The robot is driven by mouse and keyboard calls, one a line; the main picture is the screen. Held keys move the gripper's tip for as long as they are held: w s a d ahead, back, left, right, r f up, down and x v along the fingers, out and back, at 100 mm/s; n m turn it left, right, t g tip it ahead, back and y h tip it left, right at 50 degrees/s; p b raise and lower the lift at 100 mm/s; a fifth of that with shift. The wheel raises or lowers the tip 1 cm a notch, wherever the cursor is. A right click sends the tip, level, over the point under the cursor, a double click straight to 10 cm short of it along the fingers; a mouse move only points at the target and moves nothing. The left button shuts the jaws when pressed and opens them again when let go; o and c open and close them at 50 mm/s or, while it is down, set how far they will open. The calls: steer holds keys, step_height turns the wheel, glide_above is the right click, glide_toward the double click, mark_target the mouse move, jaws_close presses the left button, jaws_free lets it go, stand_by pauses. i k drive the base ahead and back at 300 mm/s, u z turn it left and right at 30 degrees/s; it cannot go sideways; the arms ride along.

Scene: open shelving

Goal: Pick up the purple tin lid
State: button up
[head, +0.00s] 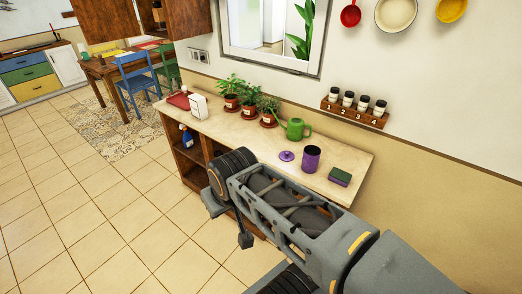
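The purple tin lid (287,156) lies flat on the wooden shelf unit's pale top (236,128), with a small knob showing on it. An open purple tin (311,158) stands upright just to its right, apart from it. My grey arm crosses the lower right foreground, in front of the shelf unit. A small dark part (245,240) hangs below the arm's far end; I cannot tell if it belongs to my gripper. No pair of fingertips can be made out, and I see nothing held.
A green watering can (294,128) stands behind the lid. Potted plants (248,97) are farther left. A green and purple block (340,177) lies right of the tin. A jar rack (355,111) is on the wall. The tiled floor (100,215) at left is clear.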

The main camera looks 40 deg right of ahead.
mark_target(285, 156)
steer(key=z, duration=0.15)
steer(key=i, duration=0.7)
steer(key=z, duration=0.95)
steer(key=i, duration=0.35)
steer(key=z, duration=0.35)
